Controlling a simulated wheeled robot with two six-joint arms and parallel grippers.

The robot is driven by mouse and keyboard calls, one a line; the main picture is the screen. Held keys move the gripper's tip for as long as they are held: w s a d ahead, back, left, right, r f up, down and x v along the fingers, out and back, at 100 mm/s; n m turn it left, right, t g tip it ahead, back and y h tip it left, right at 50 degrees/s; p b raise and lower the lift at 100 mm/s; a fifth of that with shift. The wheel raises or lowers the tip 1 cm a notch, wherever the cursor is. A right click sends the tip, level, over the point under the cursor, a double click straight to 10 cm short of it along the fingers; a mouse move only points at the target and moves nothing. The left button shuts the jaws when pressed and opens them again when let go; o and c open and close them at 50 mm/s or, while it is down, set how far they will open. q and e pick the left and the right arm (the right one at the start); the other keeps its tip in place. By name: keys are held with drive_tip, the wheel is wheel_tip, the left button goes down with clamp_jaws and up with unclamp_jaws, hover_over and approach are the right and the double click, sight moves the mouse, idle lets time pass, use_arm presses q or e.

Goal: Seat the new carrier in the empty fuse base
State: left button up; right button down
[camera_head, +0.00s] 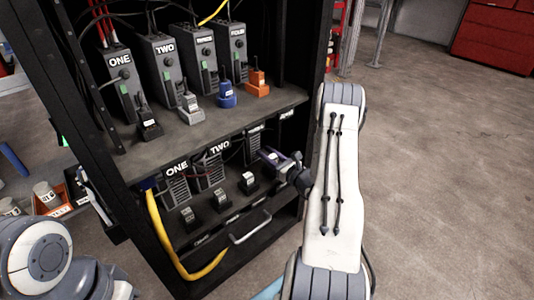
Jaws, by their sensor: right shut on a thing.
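My right gripper (277,158) reaches into the lower bay of the black rack from the right. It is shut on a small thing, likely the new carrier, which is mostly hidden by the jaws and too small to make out. Purple-blue and pale parts show at the jaws. Small dark blocks stand in a row on the lower shelf: one at the left (187,219), one in the middle (219,201) and one nearest the gripper (249,183). I cannot tell which is the empty fuse base. My left gripper is out of view; only part of that arm shows at bottom left.
On the upper shelf (200,128) stand several numbered grey units, with black (149,125), grey (190,108), blue (226,95) and orange (256,84) plugs before them. A yellow cable (160,232) hangs at the left post. A handle (250,228) juts out below.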

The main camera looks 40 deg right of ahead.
drive_tip(key=shift+f+b, duration=0.5)
drive_tip(key=shift+f, duration=0.3)
drive_tip(key=c, duration=0.5)
unclamp_jaws()
drive_tip(key=s+p, duration=0.1)
drive_tip(key=s, duration=0.2)
drive_tip(key=s+p, duration=0.1)
drive_tip(key=s, duration=0.3)
drive_tip(key=s+p, duration=0.1)
drive_tip(key=s, duration=0.2)
drive_tip(key=shift+s+d, duration=0.25)
drive_tip(key=shift+d, duration=0.15)
